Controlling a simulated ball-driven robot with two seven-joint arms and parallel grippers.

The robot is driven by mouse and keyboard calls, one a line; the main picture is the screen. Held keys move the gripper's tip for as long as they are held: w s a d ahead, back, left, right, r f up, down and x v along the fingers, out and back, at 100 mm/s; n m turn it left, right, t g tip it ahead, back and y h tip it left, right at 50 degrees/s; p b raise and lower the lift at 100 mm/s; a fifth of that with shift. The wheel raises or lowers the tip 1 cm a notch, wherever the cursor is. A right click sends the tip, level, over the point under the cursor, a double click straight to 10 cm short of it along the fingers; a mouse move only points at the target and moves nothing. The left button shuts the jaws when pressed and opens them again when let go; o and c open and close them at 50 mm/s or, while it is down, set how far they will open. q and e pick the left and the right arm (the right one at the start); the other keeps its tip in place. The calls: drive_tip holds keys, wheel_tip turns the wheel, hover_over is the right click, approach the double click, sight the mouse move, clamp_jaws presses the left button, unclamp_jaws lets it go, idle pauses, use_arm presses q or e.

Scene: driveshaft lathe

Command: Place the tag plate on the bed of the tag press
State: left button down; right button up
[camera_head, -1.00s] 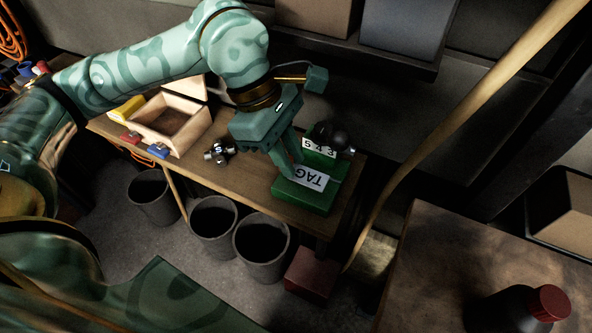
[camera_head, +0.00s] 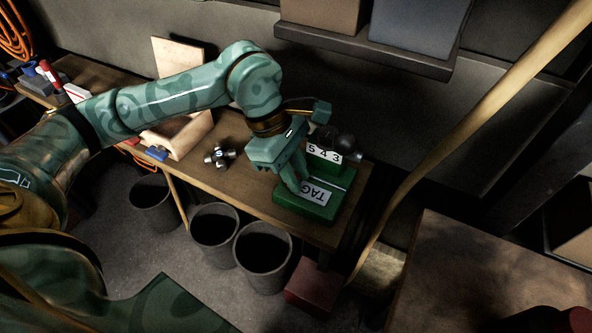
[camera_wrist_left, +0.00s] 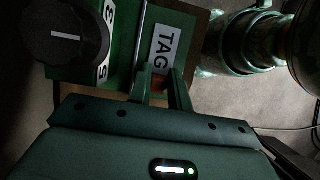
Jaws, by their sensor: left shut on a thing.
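The tag plate (camera_head: 318,193), a white strip marked TAG, is at the green bed of the tag press (camera_head: 290,203). It also shows in the left wrist view (camera_wrist_left: 164,46), over the green bed beside a shiny rod. My left gripper (camera_head: 302,186) points down over the bed, its fingers shut on the near end of the plate; they also show in the wrist view (camera_wrist_left: 161,76). The plate looks flat along the bed; I cannot tell whether it touches. The press has a dark knob (camera_wrist_left: 68,32) and a number strip reading 543 (camera_head: 324,155). My right gripper is out of view.
A dark cross-shaped metal part (camera_head: 219,155) and an open wooden box (camera_head: 184,136) lie left on the wooden bench (camera_head: 245,187). Dark bins (camera_head: 263,257) stand below the front edge. A slanting pole (camera_head: 460,125) passes right of the press.

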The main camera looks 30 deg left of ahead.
use_arm(q)
drive_tip(key=c, duration=1.3)
unclamp_jaws()
drive_tip(key=shift+r, duration=0.1)
drive_tip(key=p+v, duration=0.1)
drive_tip(key=v, duration=0.3)
drive_tip(key=shift+w+a+r+p, duration=0.1)
drive_tip(key=shift+r+p, duration=0.15)
drive_tip(key=shift+p, duration=0.05)
drive_tip(key=a, duration=1.2)
drive_tip(key=shift+s+a+r+p, duration=0.15)
drive_tip(key=shift+s+r+p, duration=0.05)
drive_tip(key=shift+s+p, duration=0.2)
